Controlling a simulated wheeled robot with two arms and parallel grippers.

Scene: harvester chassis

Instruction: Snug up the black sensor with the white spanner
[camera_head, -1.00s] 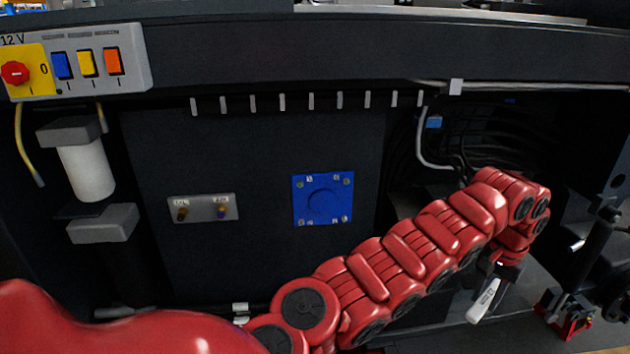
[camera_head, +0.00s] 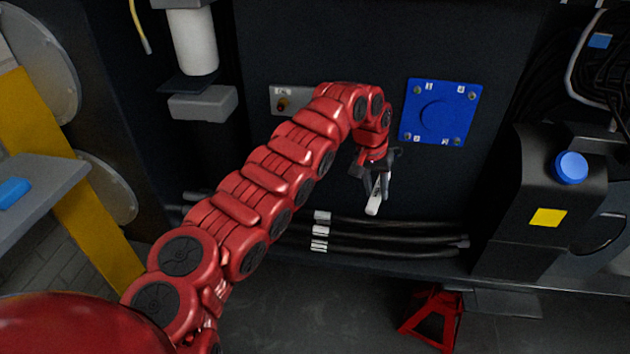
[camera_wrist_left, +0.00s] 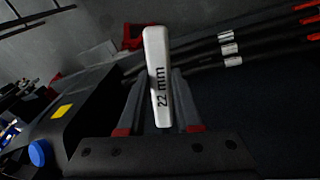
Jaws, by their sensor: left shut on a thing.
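My left gripper (camera_head: 379,188) is shut on the white spanner (camera_head: 373,206), below and left of the blue square plate. The spanner's white handle points down, and it also shows in the left wrist view (camera_wrist_left: 158,60), marked "22 mm", between the two fingers. The spanner's working end is hidden. A small grey plate (camera_head: 276,97) with a brass-coloured fitting (camera_head: 283,104) sits on the dark panel, with its right part behind my left arm. I cannot make out the black sensor in either view. My right gripper is not in view.
A blue bolted plate (camera_head: 440,112) is on the panel. Black cables with white bands (camera_head: 319,231) run below. A black tank with a blue cap (camera_head: 570,166) stands at right. A red stand (camera_head: 433,315) is on the floor. A white cylinder (camera_head: 192,42) hangs upper left.

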